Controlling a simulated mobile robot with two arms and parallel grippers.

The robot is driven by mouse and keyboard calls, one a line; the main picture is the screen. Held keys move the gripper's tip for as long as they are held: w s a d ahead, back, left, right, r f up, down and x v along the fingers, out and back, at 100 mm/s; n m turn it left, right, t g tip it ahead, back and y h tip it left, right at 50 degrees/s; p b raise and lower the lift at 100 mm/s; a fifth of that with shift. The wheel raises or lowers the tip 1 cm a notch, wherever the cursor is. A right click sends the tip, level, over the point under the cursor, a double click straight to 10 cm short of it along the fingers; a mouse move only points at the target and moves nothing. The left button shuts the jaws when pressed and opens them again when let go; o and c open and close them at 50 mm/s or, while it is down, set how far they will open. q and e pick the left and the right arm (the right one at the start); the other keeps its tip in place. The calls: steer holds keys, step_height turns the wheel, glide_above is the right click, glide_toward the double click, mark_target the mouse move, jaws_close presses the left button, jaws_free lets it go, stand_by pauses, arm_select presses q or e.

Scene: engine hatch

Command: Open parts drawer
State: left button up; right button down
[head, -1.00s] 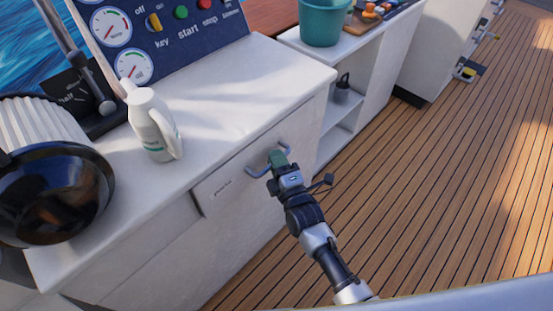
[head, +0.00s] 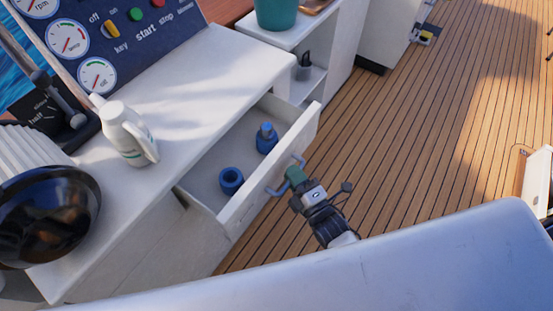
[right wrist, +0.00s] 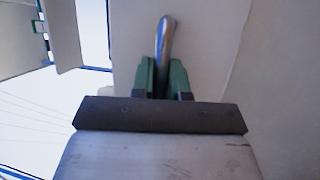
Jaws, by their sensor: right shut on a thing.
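The parts drawer (head: 258,191) is pulled out of the white cabinet, and its inside shows in the head view. My right gripper (head: 293,178) is shut on the metal drawer handle (head: 277,190) at the drawer's front. In the right wrist view, the green fingers (right wrist: 161,77) close around the curved handle (right wrist: 167,40). A blue ring-shaped part (head: 231,180) and a blue part with a narrower top (head: 266,139) stand inside the drawer. My left gripper is not in view.
A white jug (head: 127,135) stands on the countertop (head: 190,90), left of the drawer. A black rounded object (head: 45,215) is at the far left. A teal bucket (head: 276,12) stands at the back.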

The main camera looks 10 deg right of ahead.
steer(key=s+d+p, duration=0.1)
steer(key=s+d, duration=0.3)
steer(key=shift+s, duration=0.25)
steer(key=c, duration=1.1)
jaws_free()
steer(key=shift+c, duration=0.2)
steer(key=v, duration=1.1)
steer(key=shift+b, duration=0.4)
steer(key=shift+w, duration=0.1)
